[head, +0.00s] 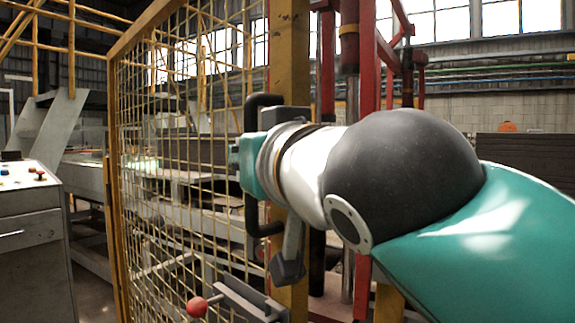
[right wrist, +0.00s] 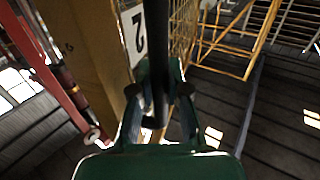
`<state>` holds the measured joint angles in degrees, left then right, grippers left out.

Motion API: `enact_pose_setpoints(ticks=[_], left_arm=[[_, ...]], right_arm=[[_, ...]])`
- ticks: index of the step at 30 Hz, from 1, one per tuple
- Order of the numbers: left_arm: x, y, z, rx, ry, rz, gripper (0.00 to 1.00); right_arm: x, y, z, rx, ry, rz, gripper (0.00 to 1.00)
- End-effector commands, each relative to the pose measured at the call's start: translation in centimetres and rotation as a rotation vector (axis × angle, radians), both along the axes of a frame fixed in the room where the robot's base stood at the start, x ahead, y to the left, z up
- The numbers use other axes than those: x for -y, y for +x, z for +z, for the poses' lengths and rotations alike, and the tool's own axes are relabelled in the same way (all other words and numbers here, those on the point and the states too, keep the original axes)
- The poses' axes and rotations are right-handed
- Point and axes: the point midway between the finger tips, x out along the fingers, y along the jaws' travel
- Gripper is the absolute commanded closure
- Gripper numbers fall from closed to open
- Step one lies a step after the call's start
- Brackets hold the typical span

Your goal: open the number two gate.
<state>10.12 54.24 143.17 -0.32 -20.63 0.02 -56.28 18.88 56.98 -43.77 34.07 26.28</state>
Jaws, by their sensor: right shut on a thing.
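The gate (head: 180,170) is a yellow frame with wire mesh, standing in the middle left of the head view. A black D-shaped handle (head: 251,208) stands upright by the thick yellow upright. My right gripper (head: 248,158), teal, reaches it from the right and is shut on its bar. In the right wrist view the fingers (right wrist: 157,103) close around the dark handle bar (right wrist: 158,50). A grey latch with a red ball knob (head: 197,307) sits low on the gate. My left gripper is not in view.
A control console (head: 30,225) with coloured buttons stands at the left. Red and dark machine columns (head: 368,70) rise behind the yellow upright (head: 290,60). Between the console and the gate is a narrow strip of floor. My right arm covers much of the right side.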

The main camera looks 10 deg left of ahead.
Motion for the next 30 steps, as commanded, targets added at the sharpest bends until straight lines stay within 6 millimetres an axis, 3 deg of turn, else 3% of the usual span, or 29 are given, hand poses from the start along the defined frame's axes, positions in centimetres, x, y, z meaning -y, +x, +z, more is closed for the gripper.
enact_pose_setpoints(ticks=[2,3,8,20,30], left_arm=[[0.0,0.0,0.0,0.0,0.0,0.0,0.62],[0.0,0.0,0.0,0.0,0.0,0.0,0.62],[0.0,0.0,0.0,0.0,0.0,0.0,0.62],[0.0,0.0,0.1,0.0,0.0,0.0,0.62],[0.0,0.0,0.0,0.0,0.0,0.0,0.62]], right_arm=[[0.1,0.0,-0.1,-0.004,-0.001,-0.002,1.0],[0.1,0.1,-0.1,-0.005,-0.002,-0.003,0.84],[0.2,0.1,-0.1,-0.006,-0.003,-0.003,0.59],[0.4,-0.4,-0.1,-0.004,-0.001,-0.001,0.59],[3.7,-4.9,-0.1,-0.004,0.0,0.0,0.59]])
